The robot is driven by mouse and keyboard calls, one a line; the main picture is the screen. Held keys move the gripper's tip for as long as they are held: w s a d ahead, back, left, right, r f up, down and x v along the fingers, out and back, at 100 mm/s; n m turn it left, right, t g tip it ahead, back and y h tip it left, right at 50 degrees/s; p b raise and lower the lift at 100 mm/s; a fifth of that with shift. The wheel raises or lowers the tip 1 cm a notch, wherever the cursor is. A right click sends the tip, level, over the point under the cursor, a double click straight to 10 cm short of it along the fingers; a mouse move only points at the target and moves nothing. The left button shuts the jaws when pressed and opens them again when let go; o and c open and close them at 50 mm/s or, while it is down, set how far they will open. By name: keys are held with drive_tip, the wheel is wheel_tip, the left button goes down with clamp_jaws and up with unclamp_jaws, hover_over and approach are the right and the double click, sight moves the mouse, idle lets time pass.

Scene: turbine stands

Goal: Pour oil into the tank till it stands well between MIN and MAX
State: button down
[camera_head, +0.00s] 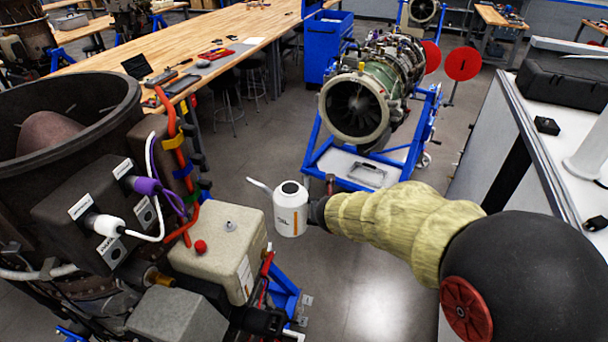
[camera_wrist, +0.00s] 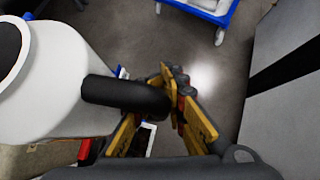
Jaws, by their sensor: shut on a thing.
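The oil can (camera_head: 290,212) is white with a thin spout pointing left and a dark round top. It looks upright, in the air just right of the tank. My gripper (camera_head: 318,211) is shut on its dark handle. In the wrist view, the yellow fingers of my gripper (camera_wrist: 172,105) close around the handle (camera_wrist: 125,94) of the white can (camera_wrist: 60,90). The tank (camera_head: 215,262) is a beige box with a red knob (camera_head: 200,247) and a small grey fitting (camera_head: 230,226) on top. A pale label strip (camera_head: 245,278) is on its right side; its marks and any oil level are too small to read.
A dark engine casing (camera_head: 60,130) with orange and purple cables stands left of the tank. Another turbine (camera_head: 355,105) on a blue stand is behind the can. A grey cabinet (camera_head: 500,150) is at the right. Open floor lies between.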

sight(307, 191)
drive_tip(key=a+r+n+y+p, duration=0.1)
drive_tip(key=a+r, duration=0.1)
drive_tip(key=a+r+n+p, duration=0.1)
drive_tip(key=a, duration=0.1)
drive_tip(key=w+a+r+n+y, duration=0.1)
drive_tip(key=a+r, duration=0.1)
drive_tip(key=shift+r+n+y+p, duration=0.3)
drive_tip(key=shift+r+p, duration=0.05)
drive_tip(key=shift+p, duration=0.05)
drive_tip(key=shift+d+r+n+h, duration=0.4)
drive_tip(key=shift+d+r+h, duration=0.1)
drive_tip(key=shift+r+h, duration=0.1)
drive_tip(key=shift+d+r+h, duration=0.3)
drive_tip(key=shift+d+h, duration=0.3)
drive_tip(key=shift+r+p, duration=0.1)
drive_tip(key=shift+p, duration=0.2)
